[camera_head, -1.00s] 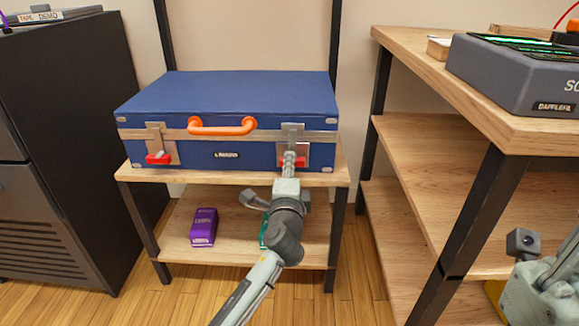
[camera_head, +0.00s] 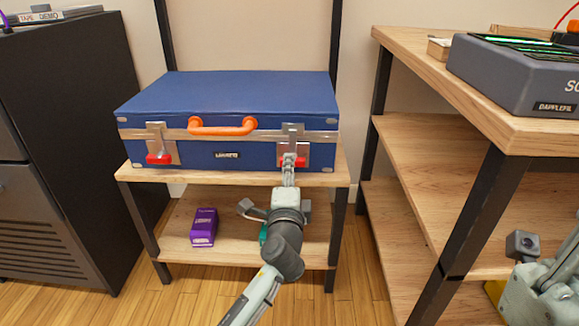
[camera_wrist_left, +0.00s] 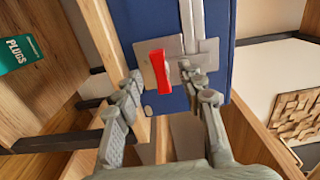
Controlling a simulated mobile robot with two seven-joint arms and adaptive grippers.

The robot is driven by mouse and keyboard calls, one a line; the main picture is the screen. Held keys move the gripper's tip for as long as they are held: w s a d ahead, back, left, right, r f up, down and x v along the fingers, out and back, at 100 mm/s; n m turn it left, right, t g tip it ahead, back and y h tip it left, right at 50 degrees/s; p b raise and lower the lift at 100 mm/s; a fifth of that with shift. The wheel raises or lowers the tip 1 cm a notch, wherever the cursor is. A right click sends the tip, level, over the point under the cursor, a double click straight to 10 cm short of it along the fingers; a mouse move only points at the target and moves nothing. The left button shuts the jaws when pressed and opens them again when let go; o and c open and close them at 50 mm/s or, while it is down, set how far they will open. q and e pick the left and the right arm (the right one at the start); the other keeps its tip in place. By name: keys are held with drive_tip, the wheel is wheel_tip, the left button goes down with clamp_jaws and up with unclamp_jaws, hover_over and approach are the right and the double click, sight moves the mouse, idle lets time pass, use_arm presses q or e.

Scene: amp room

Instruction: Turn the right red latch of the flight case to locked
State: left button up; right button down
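The blue flight case (camera_head: 225,95) lies closed on the upper wooden shelf, its front facing me. The right red latch (camera_head: 301,162) sits on a metal plate at the right of the front, its red bar roughly level. It shows in the left wrist view (camera_wrist_left: 160,70). My left gripper (camera_head: 289,160) is in front of this latch and partly hides it. In the left wrist view its fingers (camera_wrist_left: 162,82) are apart, one on each side of the red bar; contact cannot be told. The left red latch (camera_head: 158,159) also looks level. My right gripper's fingers are not visible.
An orange handle (camera_head: 222,127) is between the latches. A purple box (camera_head: 204,227) and a partly hidden green box (camera_head: 263,234) stand on the lower shelf. A dark cabinet (camera_head: 65,140) is left; a wooden workbench (camera_head: 470,95) with a grey device (camera_head: 520,80) is right.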

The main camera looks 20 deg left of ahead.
use_arm(q)
drive_tip(key=v, duration=0.9)
drive_tip(key=shift+s, duration=0.2)
